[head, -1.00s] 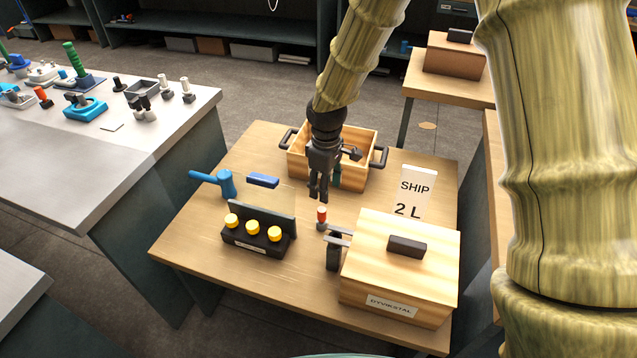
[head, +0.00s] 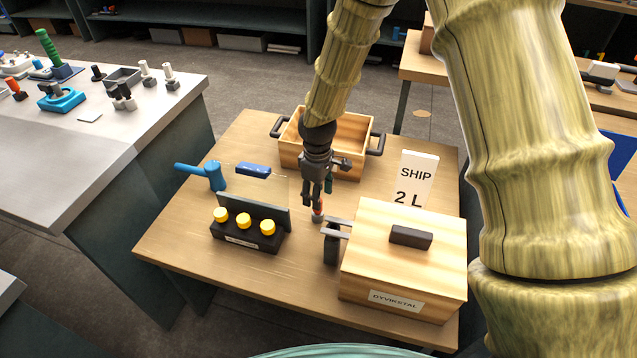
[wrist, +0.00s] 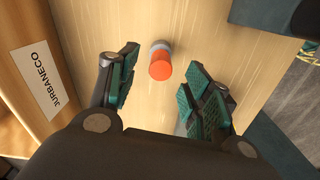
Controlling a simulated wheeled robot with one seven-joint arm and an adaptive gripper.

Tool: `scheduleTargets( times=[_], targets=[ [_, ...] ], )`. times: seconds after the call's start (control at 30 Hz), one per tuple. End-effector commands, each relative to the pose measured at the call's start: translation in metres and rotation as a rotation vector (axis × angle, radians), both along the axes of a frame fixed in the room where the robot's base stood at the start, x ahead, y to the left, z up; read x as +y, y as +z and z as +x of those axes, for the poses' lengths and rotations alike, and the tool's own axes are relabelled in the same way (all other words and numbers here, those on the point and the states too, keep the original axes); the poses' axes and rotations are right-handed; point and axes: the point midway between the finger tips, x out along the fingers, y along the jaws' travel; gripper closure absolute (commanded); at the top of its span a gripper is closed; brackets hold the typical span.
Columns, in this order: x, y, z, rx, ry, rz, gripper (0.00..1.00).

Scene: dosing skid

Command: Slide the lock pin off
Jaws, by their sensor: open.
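A short red-orange pin with a grey lower part (head: 318,212) stands on the table left of the lidded wooden box (head: 400,265). It also shows in the wrist view (wrist: 160,64), just beyond and between my fingertips. Which part is the lock pin is not certain; a grey latch piece (head: 336,235) on a dark bracket is at the box's left side. My gripper (head: 313,198) is open and points down over the pin, partly hiding it in the head view. In the wrist view my gripper (wrist: 162,82) has its teal pads apart, with nothing held.
A black block with yellow knobs (head: 243,235) stands to the left, near a blue handle (head: 205,175). An open wooden crate (head: 290,152) is behind my gripper. A SHIP 2 L sign (head: 416,178) stands behind the box. Bare tabletop lies at the front left.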

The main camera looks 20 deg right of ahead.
Motion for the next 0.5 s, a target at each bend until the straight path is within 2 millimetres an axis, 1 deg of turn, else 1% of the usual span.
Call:
scheduleTargets(
  times=[0.03,0.2,0.33,0.5],
  targets=[
    [0.000,-0.009,-0.001,0.003,0.000,-0.001,0.51],
    [0.000,-0.030,0.000,0.001,0.001,-0.001,0.51],
    [0.000,-0.040,0.000,0.001,0.001,-0.001,0.51],
    [0.000,-0.046,0.000,-0.001,0.001,-0.001,0.51]
  ],
)
